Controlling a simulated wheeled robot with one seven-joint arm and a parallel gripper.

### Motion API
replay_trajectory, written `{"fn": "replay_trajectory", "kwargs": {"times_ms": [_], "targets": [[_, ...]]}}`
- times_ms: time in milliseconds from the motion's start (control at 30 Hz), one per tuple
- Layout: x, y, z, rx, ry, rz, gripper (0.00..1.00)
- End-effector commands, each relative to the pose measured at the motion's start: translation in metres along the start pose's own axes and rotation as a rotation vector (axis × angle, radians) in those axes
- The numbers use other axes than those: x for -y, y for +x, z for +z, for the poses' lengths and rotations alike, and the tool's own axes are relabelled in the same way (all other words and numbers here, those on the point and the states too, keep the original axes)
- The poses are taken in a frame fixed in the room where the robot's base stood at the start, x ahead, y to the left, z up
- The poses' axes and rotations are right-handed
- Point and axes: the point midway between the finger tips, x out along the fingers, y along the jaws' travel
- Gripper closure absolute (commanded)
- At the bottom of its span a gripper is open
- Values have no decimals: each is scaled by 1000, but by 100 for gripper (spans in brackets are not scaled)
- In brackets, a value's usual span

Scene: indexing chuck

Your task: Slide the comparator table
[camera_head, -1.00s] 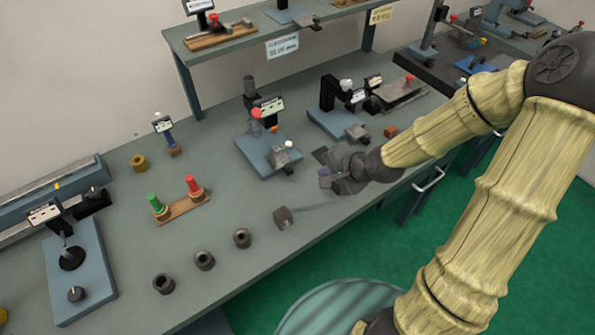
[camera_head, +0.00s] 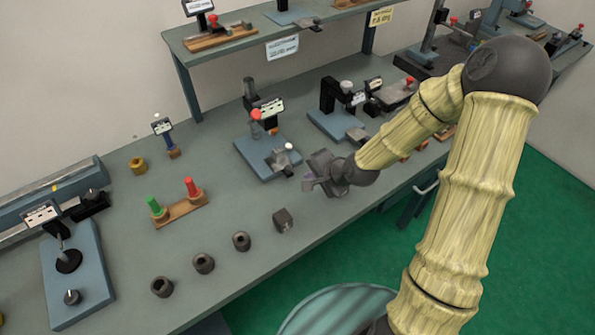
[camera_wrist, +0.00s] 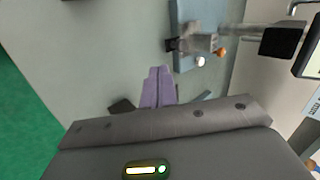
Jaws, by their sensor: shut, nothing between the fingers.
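A comparator-like gauge stand has a blue base (camera_head: 254,161), a red-topped column, a small display (camera_head: 270,107) and a grey sliding block (camera_head: 280,160) with a white knob (camera_head: 289,147). A blue-based stand also shows at the top of the wrist view (camera_wrist: 185,14), with a grey block and white and orange knobs. No label tells me which part is the comparator table. My gripper (camera_head: 309,184) is over the bench, right of and nearer than that base, apart from it. Its purple fingers (camera_wrist: 158,78) are shut together and empty.
A second blue-based stand (camera_head: 331,124) with a black arm stands behind to the right. A dark block (camera_head: 283,220) and several dark rings (camera_head: 204,263) lie along the front. A wooden rack (camera_head: 181,211) holds green and red plugs. Bare bench lies between.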

Motion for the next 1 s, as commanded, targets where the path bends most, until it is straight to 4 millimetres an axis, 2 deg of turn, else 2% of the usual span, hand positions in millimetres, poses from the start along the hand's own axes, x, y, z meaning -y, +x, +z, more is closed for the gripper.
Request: {"fn": "replay_trajectory", "kwargs": {"times_ms": [167,433,600,1000], "targets": [[0,27,2,4,-2,2,100],[21,53,1,1,-2,1,100],[24,59,0,0,-2,1,100],[24,59,-3,-4,3,1,100]]}}
